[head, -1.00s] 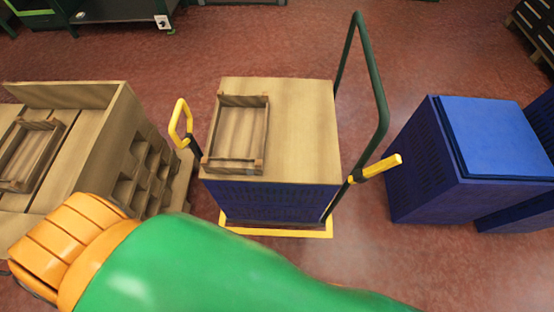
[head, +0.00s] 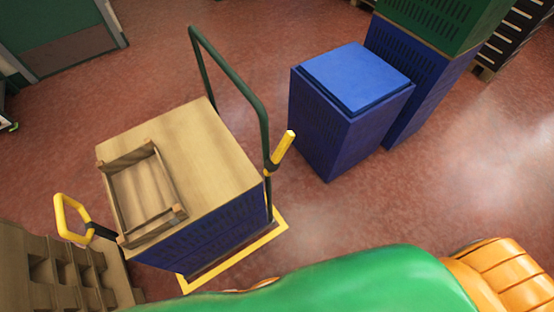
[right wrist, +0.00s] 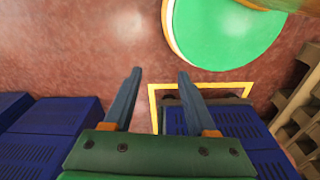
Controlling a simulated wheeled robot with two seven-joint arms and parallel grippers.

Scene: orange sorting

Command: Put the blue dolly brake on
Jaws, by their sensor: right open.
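My left gripper is in neither view.
A wooden tray (head: 180,212) lies on the board atop the stack. Blue crates (head: 325,128) stand to the right, with a green crate (head: 440,25) behind. A wooden shelf (head: 45,268) is at lower left. Red floor is open at right.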

